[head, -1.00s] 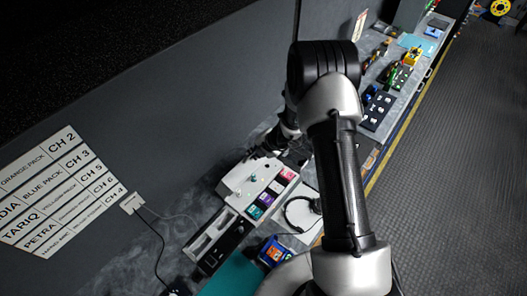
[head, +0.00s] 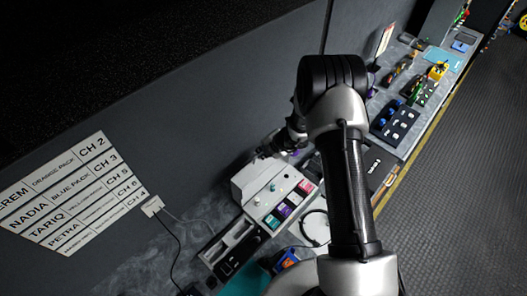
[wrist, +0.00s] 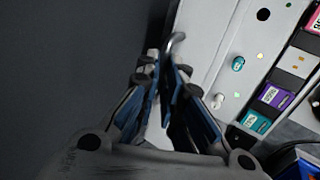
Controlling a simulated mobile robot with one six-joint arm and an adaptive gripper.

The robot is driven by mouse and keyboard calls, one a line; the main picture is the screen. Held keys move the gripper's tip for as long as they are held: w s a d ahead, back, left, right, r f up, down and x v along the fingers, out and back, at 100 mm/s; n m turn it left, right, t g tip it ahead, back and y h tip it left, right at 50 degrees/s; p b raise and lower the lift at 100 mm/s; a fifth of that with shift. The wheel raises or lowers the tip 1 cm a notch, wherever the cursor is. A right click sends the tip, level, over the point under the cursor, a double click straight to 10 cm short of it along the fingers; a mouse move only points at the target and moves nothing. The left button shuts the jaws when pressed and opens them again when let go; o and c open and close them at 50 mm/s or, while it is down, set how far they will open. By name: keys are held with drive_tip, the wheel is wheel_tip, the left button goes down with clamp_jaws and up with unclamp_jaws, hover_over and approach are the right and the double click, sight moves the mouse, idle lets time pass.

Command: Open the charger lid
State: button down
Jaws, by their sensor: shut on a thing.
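The charger (head: 282,188) is a white box on the bench against the wall, with several coloured packs along its right side. Its white lid (head: 250,180) is on the wall side and appears tilted up; the exact angle is hard to tell. The lid also shows in the wrist view (wrist: 208,40), with a curved grey handle (wrist: 175,40) at its wall-side edge. My gripper (wrist: 170,78) is shut on the handle, its blue-padded fingers partly hiding it. In the head view my gripper (head: 270,150) is dark and small at the charger's far end, partly hidden by my arm.
A grey tray (head: 230,243) stands in front of the charger, near a teal mat (head: 245,282) and a blue device (head: 285,262). A cable loop lies at the charger's right. The wall with name labels (head: 70,195) is close on the left. The aisle floor at right is clear.

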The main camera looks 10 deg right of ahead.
drive_tip(key=shift+w+r, duration=0.1)
drive_tip(key=shift+r, duration=0.1)
drive_tip(key=c, duration=1.8)
unclamp_jaws()
drive_tip(key=shift+f, duration=0.1)
drive_tip(key=shift+o, duration=0.2)
drive_tip(key=v, duration=1.2)
drive_tip(key=shift+o, duration=0.2)
